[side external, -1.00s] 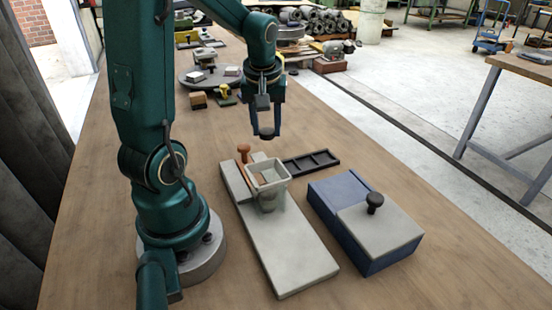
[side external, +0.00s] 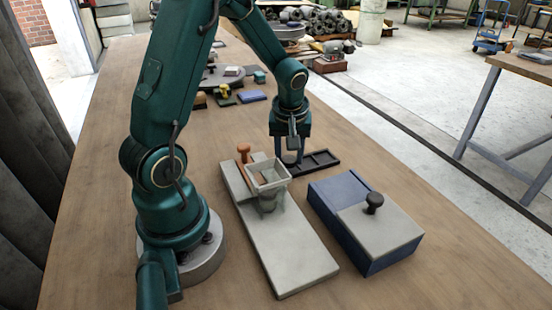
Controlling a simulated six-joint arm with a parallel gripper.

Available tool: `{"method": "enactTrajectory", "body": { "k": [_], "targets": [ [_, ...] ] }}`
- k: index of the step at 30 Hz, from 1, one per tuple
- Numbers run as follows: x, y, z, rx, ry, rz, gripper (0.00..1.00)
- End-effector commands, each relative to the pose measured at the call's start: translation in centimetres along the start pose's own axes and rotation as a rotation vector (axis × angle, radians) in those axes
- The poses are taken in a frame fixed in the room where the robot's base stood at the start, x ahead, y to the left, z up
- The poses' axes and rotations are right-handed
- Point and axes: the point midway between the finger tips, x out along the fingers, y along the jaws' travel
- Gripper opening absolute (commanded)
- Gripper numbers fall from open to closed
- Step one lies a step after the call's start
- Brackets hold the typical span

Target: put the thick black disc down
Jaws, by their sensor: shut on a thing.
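My gripper (side external: 289,158) points down with its jaws shut on the thick black disc. The disc (side external: 289,159) shows as a small dark shape between the fingertips and is partly hidden by them. The gripper is at the left end of a black tray (side external: 327,160) with several compartments in a row. The fingers cover that end of the tray. I cannot tell whether the disc touches the tray or is held just above it.
A pale board (side external: 290,255) carrying a square grey hopper (side external: 268,175) and an orange-brown knobbed peg (side external: 243,152) lies in front. A blue box (side external: 335,205) with a grey lid (side external: 385,232) and black knob (side external: 374,200) stands at right. Bare tabletop surrounds them.

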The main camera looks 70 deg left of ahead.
Motion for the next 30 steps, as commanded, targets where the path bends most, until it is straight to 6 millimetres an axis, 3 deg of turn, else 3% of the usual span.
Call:
{"method": "enactTrajectory", "body": {
  "k": [15,16,17,25,30],
  "targets": [
    [1.2,0.0,0.3,0.000,-0.001,-0.001,0.00],
    [1.2,0.0,0.3,0.000,-0.001,-0.001,0.51],
    [1.2,0.0,0.3,0.000,-0.001,-0.001,0.56],
    [1.1,-0.1,0.3,0.001,-0.001,-0.003,0.56],
    [-0.5,0.0,-0.1,-0.001,0.004,0.001,0.56]
  ]
}}
